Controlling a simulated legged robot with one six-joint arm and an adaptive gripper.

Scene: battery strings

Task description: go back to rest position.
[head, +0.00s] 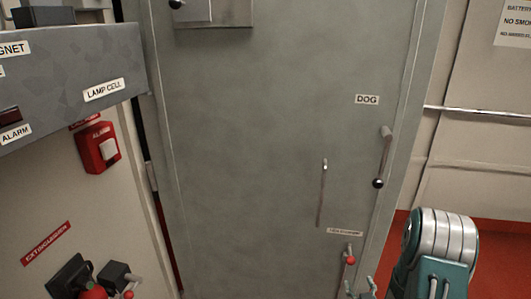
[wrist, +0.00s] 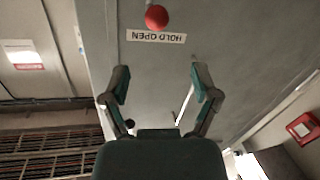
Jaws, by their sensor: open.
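My gripper (wrist: 160,85) is open, its two fingers spread apart with nothing between them in the wrist view. In the head view only its fingertips (head: 361,289) show at the bottom edge, left of my teal and silver arm link. A red ball knob (head: 351,260) on a short lever is just above the fingertips. In the wrist view the red knob (wrist: 157,17) is beyond the fingers at the top, apart from them, by an upside-down HOLD OPEN label (wrist: 156,36). The lower part of the gripper is hidden in the head view.
A large grey door (head: 270,130) fills the middle. A grey box (head: 70,80) juts in at upper left, above a red alarm box (head: 98,147). Red floor (head: 500,240) is at right.

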